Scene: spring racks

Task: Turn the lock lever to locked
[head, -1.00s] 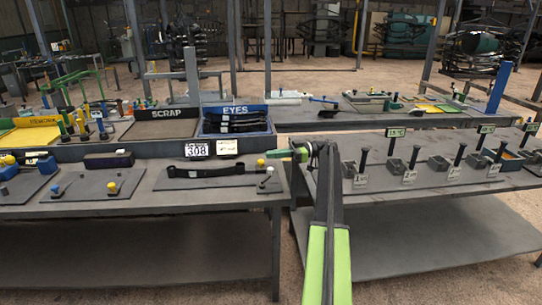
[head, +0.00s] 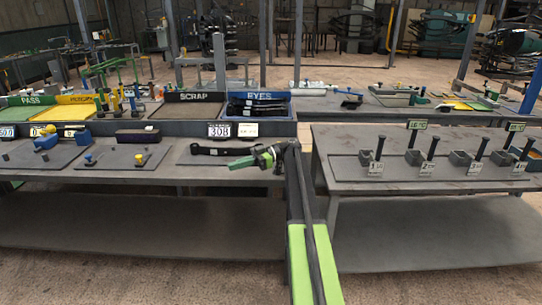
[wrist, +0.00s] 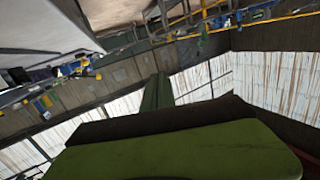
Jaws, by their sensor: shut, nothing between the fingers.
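My gripper (head: 242,163) is in the head view at the end of my green and black arm. It is shut and empty, over the right end of the left bench, in front of the dark leaf-spring strip (head: 215,150). I cannot pick out the lock lever for certain. My gripper and arm hide the fittings at that end of the bench. In the wrist view a large green part of my gripper (wrist: 170,152) fills the lower middle, and no lever shows clearly.
The right bench (head: 345,142) carries several grey boxes with upright black handles (head: 378,147). A gap separates the benches.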

